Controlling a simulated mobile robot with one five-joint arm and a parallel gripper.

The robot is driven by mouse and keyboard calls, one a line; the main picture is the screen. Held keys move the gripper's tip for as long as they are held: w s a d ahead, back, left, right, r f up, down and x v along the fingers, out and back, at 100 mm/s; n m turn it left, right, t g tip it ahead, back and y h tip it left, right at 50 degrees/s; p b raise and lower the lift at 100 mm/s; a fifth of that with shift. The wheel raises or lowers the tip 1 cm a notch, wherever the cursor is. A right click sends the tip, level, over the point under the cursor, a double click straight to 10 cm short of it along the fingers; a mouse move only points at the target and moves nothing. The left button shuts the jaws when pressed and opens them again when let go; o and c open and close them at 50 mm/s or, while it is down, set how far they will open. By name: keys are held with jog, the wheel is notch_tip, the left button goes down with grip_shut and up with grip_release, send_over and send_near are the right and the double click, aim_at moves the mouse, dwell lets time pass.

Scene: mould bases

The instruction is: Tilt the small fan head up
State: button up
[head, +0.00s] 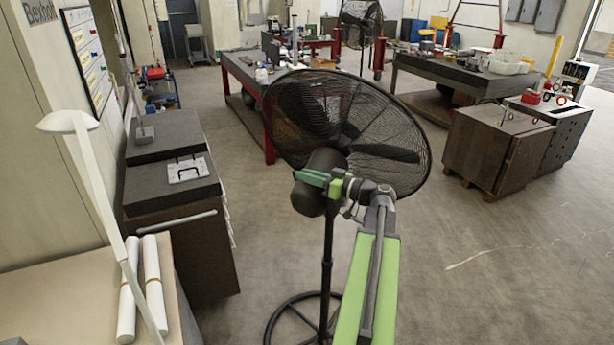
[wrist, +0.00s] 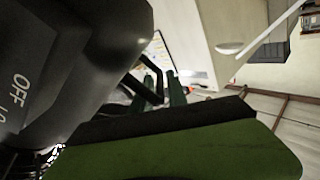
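A black pedestal fan stands in the middle of the head view, its round wire-cage head (head: 385,152) turned away from me. The dark motor housing (head: 311,201) is at the back of the cage, above the pole (head: 327,255). My gripper (head: 312,178), with green fingers, lies at the housing's upper rear. In the wrist view the black housing (wrist: 100,50), marked "OFF", fills the left. A green finger with a dark pad (wrist: 190,145) lies across the bottom, close to the housing. Contact is unclear. The other finger cannot be made out, so the opening cannot be judged.
A dark cabinet (head: 180,240) stands left of the fan. A pale table (head: 60,290) with white rolls (head: 155,280) and a white lamp (head: 90,170) is at the front left. Another fan (head: 360,22) stands at the back. Open floor (head: 480,270) lies to the right.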

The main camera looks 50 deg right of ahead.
grip_shut()
dwell(1.0)
jog(key=shift+w+d+r+p, duration=0.2)
jog(key=shift+d+r+p, duration=0.4)
jog(key=shift+r+p, duration=0.25)
jog(key=shift+f, duration=0.1)
jog(key=shift+o, duration=2.1)
grip_release()
jog(key=shift+s, duration=0.1)
jog(key=v, duration=1.7)
jog(key=shift+s, duration=0.2)
